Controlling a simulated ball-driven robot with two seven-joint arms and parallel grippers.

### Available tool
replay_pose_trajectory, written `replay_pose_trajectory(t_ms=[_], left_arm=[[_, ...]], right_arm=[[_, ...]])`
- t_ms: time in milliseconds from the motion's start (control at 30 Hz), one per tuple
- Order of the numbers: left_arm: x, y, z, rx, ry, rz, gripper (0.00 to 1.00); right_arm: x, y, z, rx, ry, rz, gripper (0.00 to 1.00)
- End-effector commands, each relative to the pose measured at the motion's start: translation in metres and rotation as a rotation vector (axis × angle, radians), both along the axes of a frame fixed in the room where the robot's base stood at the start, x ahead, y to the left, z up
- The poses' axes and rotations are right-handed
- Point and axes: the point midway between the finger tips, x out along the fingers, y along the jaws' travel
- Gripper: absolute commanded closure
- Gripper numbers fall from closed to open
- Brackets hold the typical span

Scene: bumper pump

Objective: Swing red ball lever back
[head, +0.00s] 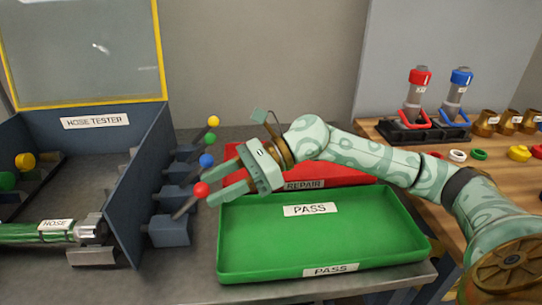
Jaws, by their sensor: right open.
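The red ball lever (201,189) is the nearest of several ball-topped levers on the right side of the hose tester (125,190). Its rod slants up and right from a dark block. Blue (207,160), green (210,139) and yellow (213,122) ball levers stand behind it. My right gripper (217,178) is open, its fingers pointing left. One fingertip is close to the red ball; I cannot tell whether they touch. My left gripper is not in view.
The green pass tray (320,270) lies below my right arm, with the red repair tray (345,178) behind it. A green hose (38,233) lies in the tester, whose yellow-framed clear lid (85,50) is raised. Pumps (418,95) and fittings stand on the wooden table (455,190) at right.

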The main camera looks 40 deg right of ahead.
Motion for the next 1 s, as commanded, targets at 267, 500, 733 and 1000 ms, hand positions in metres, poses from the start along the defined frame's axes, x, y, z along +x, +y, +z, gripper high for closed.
replay_pose_trajectory(t_ms=[267, 500, 733, 1000], left_arm=[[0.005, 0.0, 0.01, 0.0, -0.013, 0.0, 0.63], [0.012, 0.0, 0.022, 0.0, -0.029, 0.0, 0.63], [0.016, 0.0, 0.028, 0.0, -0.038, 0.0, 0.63], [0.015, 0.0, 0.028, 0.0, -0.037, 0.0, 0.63]], right_arm=[[-0.021, -0.066, 0.022, -0.005, 0.003, -0.005, 0.52], [-0.038, -0.117, 0.039, -0.005, 0.003, -0.003, 0.52], [-0.044, -0.137, 0.043, -0.003, 0.002, 0.0, 0.52], [-0.044, -0.138, 0.043, -0.002, 0.002, 0.0, 0.52]])
